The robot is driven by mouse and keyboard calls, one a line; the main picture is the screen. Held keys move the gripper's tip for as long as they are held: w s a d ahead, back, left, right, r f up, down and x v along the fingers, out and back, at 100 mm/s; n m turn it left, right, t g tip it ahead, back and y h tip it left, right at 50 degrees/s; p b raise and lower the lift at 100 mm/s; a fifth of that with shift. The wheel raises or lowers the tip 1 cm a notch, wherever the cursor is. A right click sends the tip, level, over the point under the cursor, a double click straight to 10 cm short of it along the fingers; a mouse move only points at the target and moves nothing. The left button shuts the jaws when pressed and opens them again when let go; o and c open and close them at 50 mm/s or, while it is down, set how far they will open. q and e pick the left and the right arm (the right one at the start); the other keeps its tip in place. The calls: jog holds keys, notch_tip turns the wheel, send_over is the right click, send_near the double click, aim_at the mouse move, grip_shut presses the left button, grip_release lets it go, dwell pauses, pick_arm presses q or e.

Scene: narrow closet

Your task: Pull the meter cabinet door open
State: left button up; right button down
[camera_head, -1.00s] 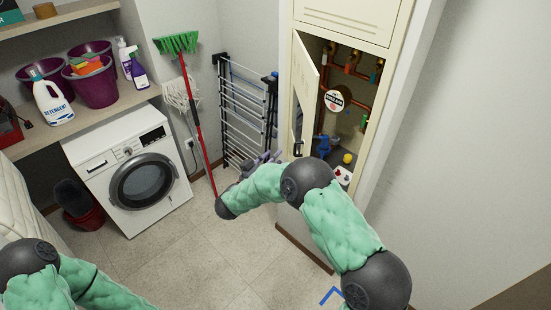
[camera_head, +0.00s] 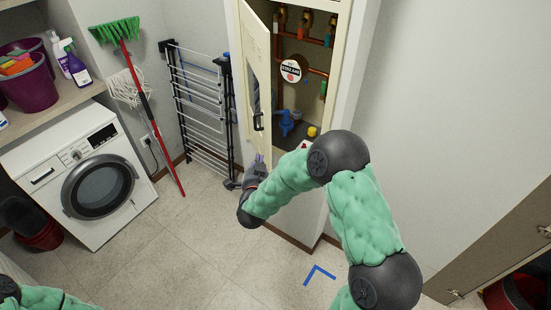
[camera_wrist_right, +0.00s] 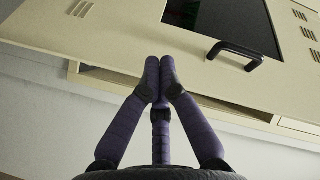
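The cream meter cabinet door (camera_head: 257,75) stands ajar in the head view, with the inside of the meter cabinet (camera_head: 345,60) showing to its right. Its black handle (camera_head: 258,122) is low on the door; the handle also shows in the wrist view (camera_wrist_right: 235,52), beside a dark window. My right gripper (camera_head: 259,166) is just below the handle in the head view, partly hidden by my arm. In the wrist view the purple fingers of my right gripper (camera_wrist_right: 160,75) are closed together with nothing visible between them, left of the handle and apart from it. My left gripper is not in view.
A folded drying rack (camera_head: 203,100) stands left of the door. A washing machine (camera_head: 85,180) is farther left. The floor (camera_head: 175,260) in front is clear.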

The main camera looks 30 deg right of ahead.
jog(key=s+d+r+m+t+h+b, duration=0.15)
jog(key=s+d+m+b, duration=0.3)
jog(key=s+m, duration=0.5)
jog(key=w+d, duration=0.2)
jog(key=w, duration=0.7)
jog(key=shift+d+r, duration=0.15)
jog(key=shift+r, duration=0.1)
